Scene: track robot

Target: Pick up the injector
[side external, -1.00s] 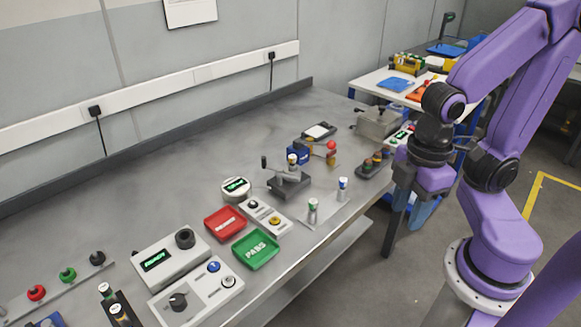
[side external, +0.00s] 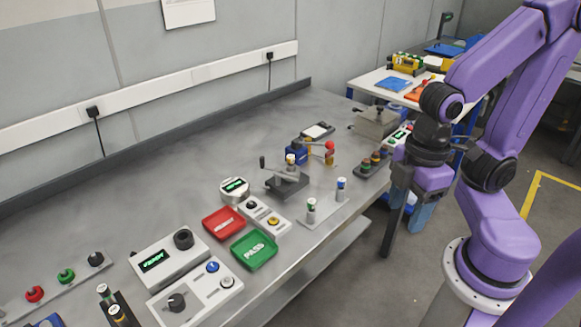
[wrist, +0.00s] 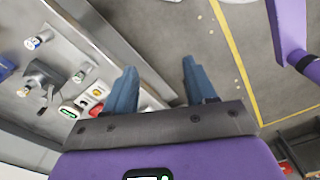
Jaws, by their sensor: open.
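Several small silver cylinders look like injectors; I cannot tell which one is meant. One with a dark green band (side external: 311,211) and one with a blue band (side external: 341,189) stand upright on a pale plate at the bench's front edge. The wrist view also shows the green-banded one (wrist: 79,76) and the blue-banded one (wrist: 33,42). A yellow-banded cylinder (side external: 290,160) is at the dark clamp fixture (side external: 288,186). My gripper (side external: 422,215) hangs off the bench's front edge, right of the cylinders. Its blue fingers (wrist: 160,82) are apart with nothing between them, above the floor.
A red tray (side external: 223,223) and a green PASS tray (side external: 254,252) lie left of the plate. A READY display box (side external: 168,256) and a control box with buttons (side external: 195,292) are nearer the camera. The bench's back middle is clear.

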